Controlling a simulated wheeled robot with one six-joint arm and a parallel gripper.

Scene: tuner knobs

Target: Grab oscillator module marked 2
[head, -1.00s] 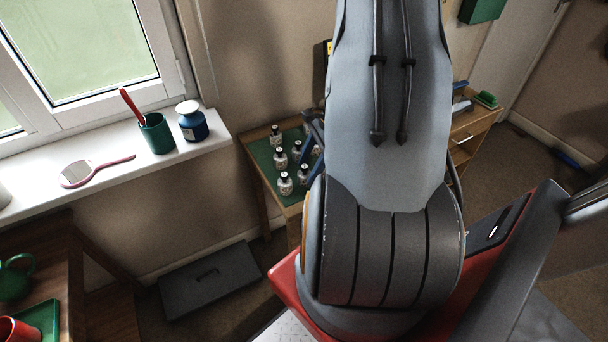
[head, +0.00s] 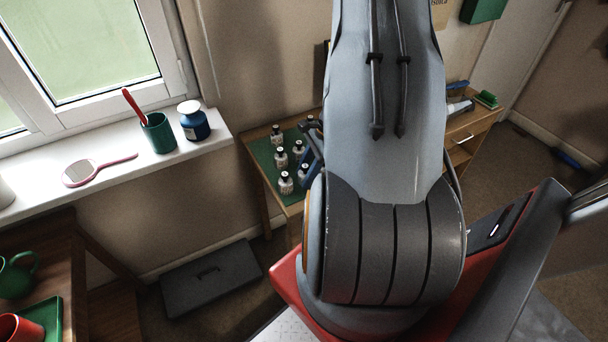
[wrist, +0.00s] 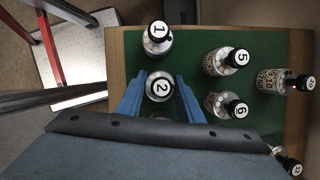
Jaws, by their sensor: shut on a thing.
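The oscillator module marked 2 (wrist: 160,88) is a small clear, bottle-like piece with a black top and a white disc reading 2. In the wrist view it stands between the blue fingers of my gripper (wrist: 160,80), which is shut on it. I cannot tell whether its base is on the green mat (wrist: 190,45). In the head view my arm covers most of the gripper; only some blue finger shows near the modules.
Module 1 (wrist: 157,38) is close beyond the fingertips. Modules 5 (wrist: 235,58) and 6 (wrist: 232,107) stand to the right, with others at the right edge. A wooden edge (wrist: 116,65) borders the mat. A windowsill (head: 110,150) is left in the head view.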

